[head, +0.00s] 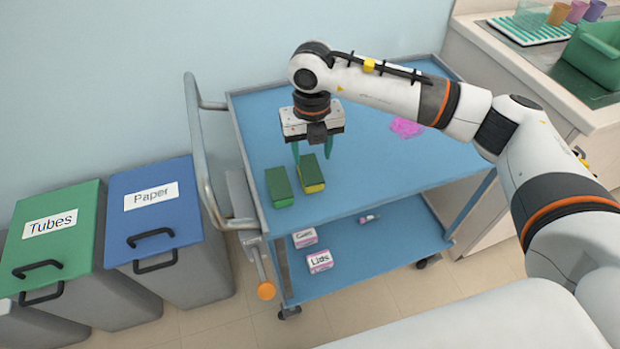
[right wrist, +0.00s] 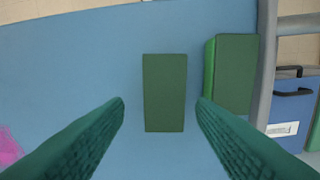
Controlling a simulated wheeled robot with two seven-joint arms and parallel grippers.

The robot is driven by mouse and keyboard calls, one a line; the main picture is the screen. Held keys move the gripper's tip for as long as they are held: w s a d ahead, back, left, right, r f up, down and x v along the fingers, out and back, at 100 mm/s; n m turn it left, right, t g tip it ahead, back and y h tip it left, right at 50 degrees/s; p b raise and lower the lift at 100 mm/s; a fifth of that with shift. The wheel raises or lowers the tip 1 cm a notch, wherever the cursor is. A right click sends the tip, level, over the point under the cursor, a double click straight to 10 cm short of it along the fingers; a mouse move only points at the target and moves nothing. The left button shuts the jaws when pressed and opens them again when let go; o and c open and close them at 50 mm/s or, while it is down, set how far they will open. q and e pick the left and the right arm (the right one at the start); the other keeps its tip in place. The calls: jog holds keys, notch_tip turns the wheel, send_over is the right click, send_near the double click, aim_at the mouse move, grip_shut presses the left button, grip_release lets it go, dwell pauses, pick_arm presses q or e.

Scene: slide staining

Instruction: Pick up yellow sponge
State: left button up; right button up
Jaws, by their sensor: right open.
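The yellow sponge (head: 312,186) lies on the blue cart top, with a dark green upper face and yellow showing on its side. In the right wrist view the sponge (right wrist: 165,93) is centred, only its green top showing. A second sponge (head: 279,188), green on top and side, lies just left of it; it is at the right in the right wrist view (right wrist: 236,75). My right gripper (head: 312,154) is open and empty above the yellow sponge, its green fingers pointing down. In the right wrist view the fingertips frame the sponge, one on each side. My left gripper is not in view.
The cart (head: 365,190) has a pink crumpled thing (head: 406,127) on top and small labelled boxes (head: 319,261) on its lower shelf. A cart handle (head: 207,160) rises at the left. Green (head: 62,225) and blue (head: 150,205) lidded bins stand further left. The counter (head: 520,70) is at right.

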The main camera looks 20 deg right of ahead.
aim_at(310, 169)
jog(key=f+b, duration=0.1)
jog(key=f, duration=0.1)
jog(key=f+b, duration=0.1)
jog(key=f, duration=0.1)
jog(key=f+b, duration=0.1)
jog(key=f, duration=0.1)
jog(key=shift+a, duration=0.25)
jog(key=shift+r, duration=0.1)
jog(key=c, duration=0.7)
